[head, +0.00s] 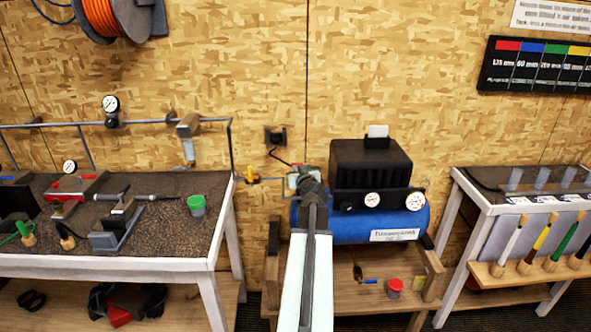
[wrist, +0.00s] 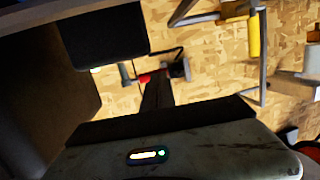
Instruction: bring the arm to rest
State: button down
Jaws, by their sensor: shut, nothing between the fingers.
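My arm reaches forward from the bottom middle of the head view, its pale link ending in a dark wrist in front of the blue compressor (head: 348,223). My gripper (head: 307,178) is at the far end, small and partly hidden by the wrist, close to the compressor's left side. In the wrist view my gripper (wrist: 157,82) shows as a dark narrow shape beyond the wrist housing. It is shut with nothing held. Whether it touches anything behind it cannot be told.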

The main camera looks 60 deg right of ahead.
jog(key=p+v, duration=0.1)
jog(key=v, duration=0.6)
jog(key=shift+w, duration=0.2)
jog(key=shift+a, duration=0.1)
